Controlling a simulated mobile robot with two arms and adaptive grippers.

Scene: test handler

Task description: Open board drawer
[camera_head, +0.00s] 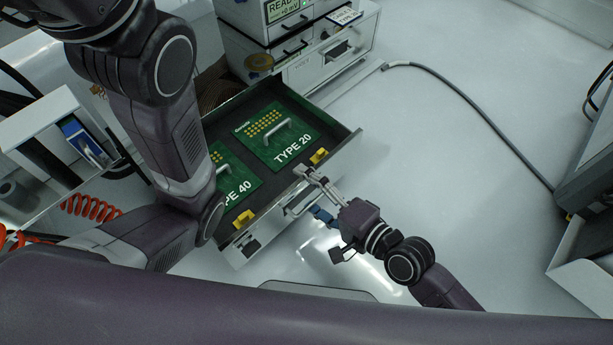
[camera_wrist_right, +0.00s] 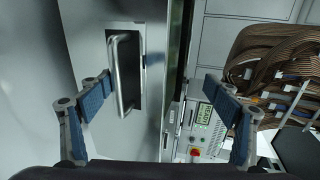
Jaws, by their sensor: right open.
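The board drawer (camera_head: 343,149) stands pulled out from the cabinet, with its dark inside showing. In it lie two green boards, the TYPE 20 board (camera_head: 262,148) and the TYPE 40 board (camera_head: 238,180), which is partly hidden by my left arm. My right gripper (camera_head: 312,187) is open at the drawer's front. In the right wrist view, the metal handle (camera_wrist_right: 118,75) on the front shows close to the left finger, between the open fingers; I cannot tell whether they touch it. My left gripper is out of view.
A cabinet with a READY display (camera_head: 288,10) stands behind the drawer. Open white trays stand at the left (camera_head: 40,125) and far right (camera_head: 590,265). A grey cable (camera_head: 470,105) runs over the floor.

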